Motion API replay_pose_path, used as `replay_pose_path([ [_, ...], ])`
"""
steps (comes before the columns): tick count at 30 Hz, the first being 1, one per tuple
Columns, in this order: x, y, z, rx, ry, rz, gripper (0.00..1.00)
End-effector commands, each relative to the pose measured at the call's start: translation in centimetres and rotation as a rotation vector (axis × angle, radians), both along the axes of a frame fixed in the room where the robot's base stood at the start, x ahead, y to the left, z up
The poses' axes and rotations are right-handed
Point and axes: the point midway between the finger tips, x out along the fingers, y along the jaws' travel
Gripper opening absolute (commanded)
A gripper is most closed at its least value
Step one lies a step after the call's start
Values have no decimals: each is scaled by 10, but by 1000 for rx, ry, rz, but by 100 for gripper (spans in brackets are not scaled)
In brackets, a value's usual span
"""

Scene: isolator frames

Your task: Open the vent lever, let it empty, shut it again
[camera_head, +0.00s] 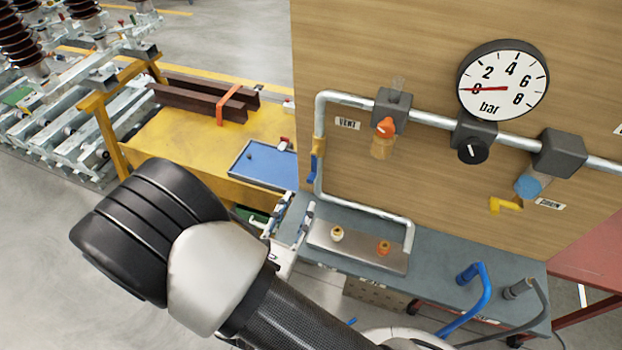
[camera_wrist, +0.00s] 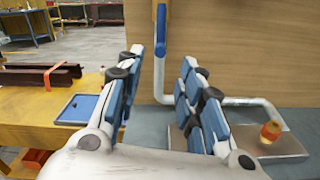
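The vent lever (camera_head: 313,163) is a blue handle below a yellow body on the vertical pipe at the wooden panel's left edge, beside the VENT label (camera_head: 347,123). Its handle points down, roughly along the pipe. In the wrist view the lever (camera_wrist: 160,48) shows beyond and between my fingers. My gripper (camera_head: 288,222) is below and left of the lever in the head view. It is open and empty in the wrist view (camera_wrist: 162,62), apart from the lever. The round white gauge (camera_head: 503,80) has its red needle at about 0 bar.
An orange knob (camera_head: 386,127), a black knob (camera_head: 473,150) and a yellow drain lever (camera_head: 505,204) sit along the panel. A plate (camera_head: 358,247) with two small fittings lies on the grey bench. A blue tray (camera_head: 265,165) is on the yellow table at left.

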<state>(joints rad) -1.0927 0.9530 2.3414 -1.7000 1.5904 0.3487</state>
Motion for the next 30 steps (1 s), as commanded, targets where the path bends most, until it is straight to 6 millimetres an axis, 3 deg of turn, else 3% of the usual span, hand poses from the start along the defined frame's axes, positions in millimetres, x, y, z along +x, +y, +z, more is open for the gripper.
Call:
replay_pose_path([
  [6, 45, -19, -1, 2, -1, -7, 35],
  [12, 76, -29, 0, 2, -1, -4, 35],
  [18, 90, -33, 0, 0, -1, -2, 35],
  [27, 92, -34, 0, -1, 0, 0, 35],
  [30, 92, -34, 0, -1, 1, -1, 28],
])
